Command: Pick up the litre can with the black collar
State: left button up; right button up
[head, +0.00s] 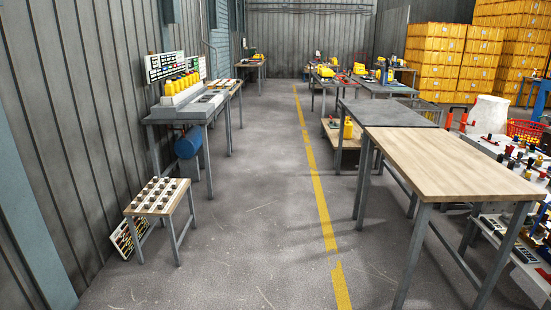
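A small yellow can (348,129) stands upright beside the left end of the dark-topped table, low and partly behind its edge. Its collar is too small to make out. A row of several yellow can-like things (181,84) stands on the grey bench (190,111) along the left wall. Their collar colours cannot be told at this distance. More yellow things (326,71) show on the far tables, too small to identify. Neither of my grippers is in view.
A bare wood-topped table (455,160) stands at right, with a dark-topped table (390,112) behind it. Orange crates (435,55) are stacked far right. The floor aisle along the yellow line (318,190) is clear.

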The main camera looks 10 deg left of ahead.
aim_at(174, 83)
jog(key=i+u, duration=0.1)
jog(key=i, duration=5.55)
jog(key=i+u, duration=0.2)
jog(key=i, duration=0.25)
jog(key=i+l+u, duration=0.25)
jog(key=i, duration=0.25)
jog(key=i+l+u, duration=0.2)
jog(key=i, duration=0.25)
jog(key=i+l+u, duration=0.2)
jog(key=u, duration=0.2)
jog(key=i+l+u, duration=0.6)
jog(key=u, duration=0.15)
jog(key=i+l+u, duration=0.15)
jog(key=l+u, duration=0.25)
jog(key=i+l+u, duration=0.2)
jog(key=l, duration=0.25)
jog(key=l+u, duration=0.2)
jog(key=l, duration=0.2)
